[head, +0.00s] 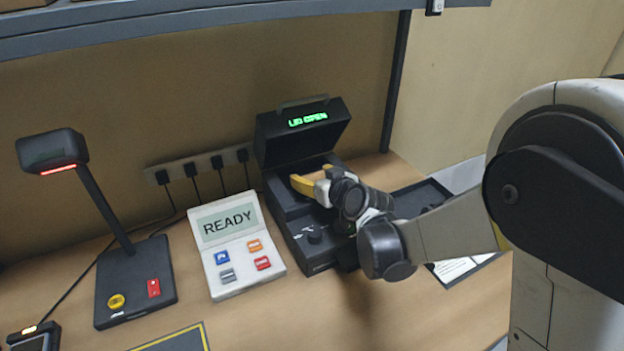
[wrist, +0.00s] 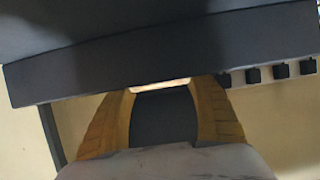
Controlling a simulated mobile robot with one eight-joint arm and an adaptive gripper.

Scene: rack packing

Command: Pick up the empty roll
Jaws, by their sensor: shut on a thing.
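A black label printer (head: 305,225) stands on the bench with its lid (head: 302,132) raised; green text on the lid reads LID OPEN. My gripper (head: 314,180) reaches into the open printer, its yellow fingers low in the bay. In the wrist view my gripper (wrist: 162,86) has its fingertips on either side of a pale strip, the visible part of the empty roll (wrist: 160,86). The gripper is shut on it. Most of the roll is hidden by the dark printer part, and I cannot make it out in the head view.
A white panel (head: 235,245) reading READY stands left of the printer. A scanner on a stand (head: 52,150) is further left. A dark tray (head: 422,196) lies to the right, partly behind my arm. A shelf (head: 200,30) spans overhead.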

